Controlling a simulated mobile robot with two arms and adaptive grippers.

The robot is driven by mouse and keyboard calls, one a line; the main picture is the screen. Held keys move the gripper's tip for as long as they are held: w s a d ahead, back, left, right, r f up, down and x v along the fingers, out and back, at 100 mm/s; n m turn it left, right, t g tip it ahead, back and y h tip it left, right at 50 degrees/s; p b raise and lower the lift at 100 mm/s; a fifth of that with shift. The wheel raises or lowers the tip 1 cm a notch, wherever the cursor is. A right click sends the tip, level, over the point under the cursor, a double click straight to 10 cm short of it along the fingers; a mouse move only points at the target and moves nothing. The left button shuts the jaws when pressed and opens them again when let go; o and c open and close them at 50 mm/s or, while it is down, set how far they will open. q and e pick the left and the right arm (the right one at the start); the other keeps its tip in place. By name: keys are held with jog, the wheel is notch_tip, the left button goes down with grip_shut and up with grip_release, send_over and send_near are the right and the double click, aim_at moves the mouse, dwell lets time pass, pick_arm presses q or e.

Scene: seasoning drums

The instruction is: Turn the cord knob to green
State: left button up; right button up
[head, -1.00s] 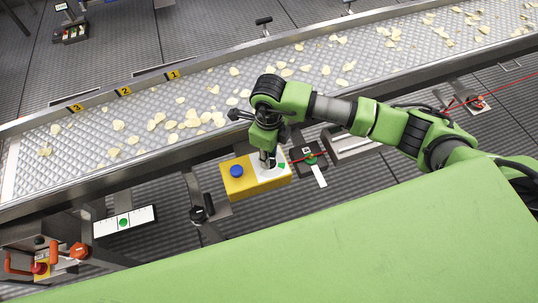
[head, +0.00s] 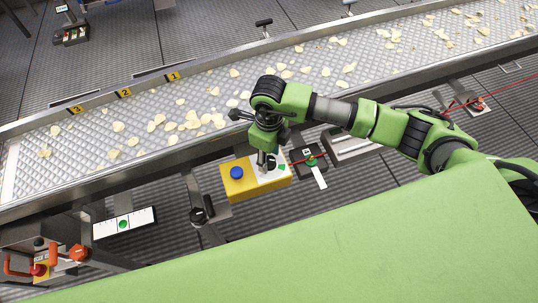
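A yellow box (head: 238,188) with a blue button (head: 236,173) sits below the near rail of the conveyor. Its right part has a white panel with a green mark (head: 281,167) near the right end. My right gripper (head: 263,167) points down at the white panel, at or just left of the knob. Its fingers are small and partly hide the knob; whether they touch it I cannot tell. My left gripper is not in view.
The conveyor (head: 70,165) with scattered chips runs along behind the box. A dark unit with a green knob (head: 311,162) and white tag stands right of the box. A white panel with a green button (head: 123,224) is at left. My green body fills the lower right.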

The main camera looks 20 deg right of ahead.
aim_at(269, 159)
notch_tip(269, 159, up, 12)
dwell(0.5)
dwell(0.4)
